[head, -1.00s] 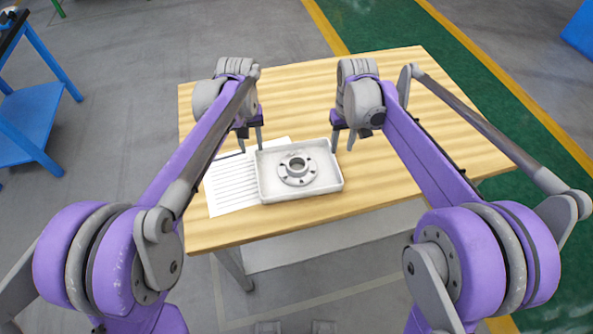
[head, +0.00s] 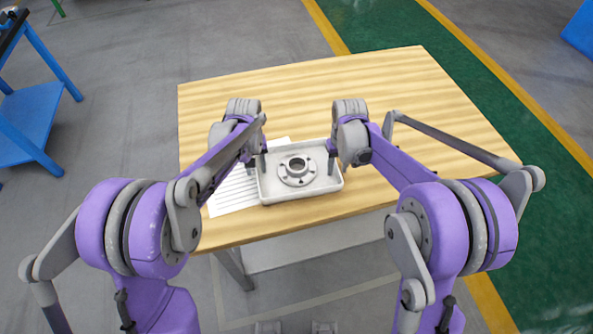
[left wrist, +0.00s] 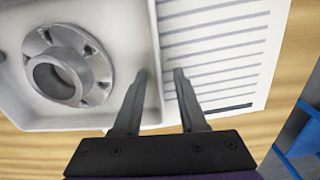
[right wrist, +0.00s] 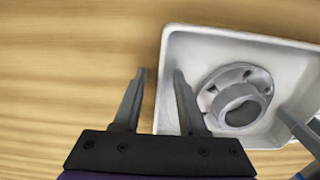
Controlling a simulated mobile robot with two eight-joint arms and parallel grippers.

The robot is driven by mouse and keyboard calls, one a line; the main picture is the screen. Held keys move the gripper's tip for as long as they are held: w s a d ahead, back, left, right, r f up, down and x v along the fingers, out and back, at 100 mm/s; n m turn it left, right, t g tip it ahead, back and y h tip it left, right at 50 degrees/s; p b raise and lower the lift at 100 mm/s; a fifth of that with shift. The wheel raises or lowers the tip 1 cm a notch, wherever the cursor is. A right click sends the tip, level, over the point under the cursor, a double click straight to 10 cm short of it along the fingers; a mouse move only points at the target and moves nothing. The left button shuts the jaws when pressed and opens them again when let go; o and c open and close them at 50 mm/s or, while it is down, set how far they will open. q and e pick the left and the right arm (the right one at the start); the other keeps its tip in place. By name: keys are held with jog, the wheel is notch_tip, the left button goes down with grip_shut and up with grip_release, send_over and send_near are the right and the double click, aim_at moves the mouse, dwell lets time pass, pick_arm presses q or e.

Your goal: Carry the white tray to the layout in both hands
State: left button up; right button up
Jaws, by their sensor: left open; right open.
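The white tray (head: 318,190) lies on the wooden table, with a grey flanged part (head: 297,170) inside it. The tray also shows in the left wrist view (left wrist: 120,103) and the right wrist view (right wrist: 183,60). My left gripper (head: 258,166) is open at the tray's left wall; in the left wrist view one finger is over the inside and the other outside. My right gripper (head: 332,160) is open at the right wall, its fingers (right wrist: 160,72) likewise on either side of it. Finger contact with the walls cannot be told. No layout is clearly identifiable.
A lined paper sheet (head: 232,192) lies left of the tray, partly under or against it. The wooden table (head: 300,85) is clear behind and right of the tray. A blue stand (head: 30,125) is at the left on the floor.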

pick_arm(q)
grip_shut()
pick_arm(e)
grip_shut()
dwell(1.3)
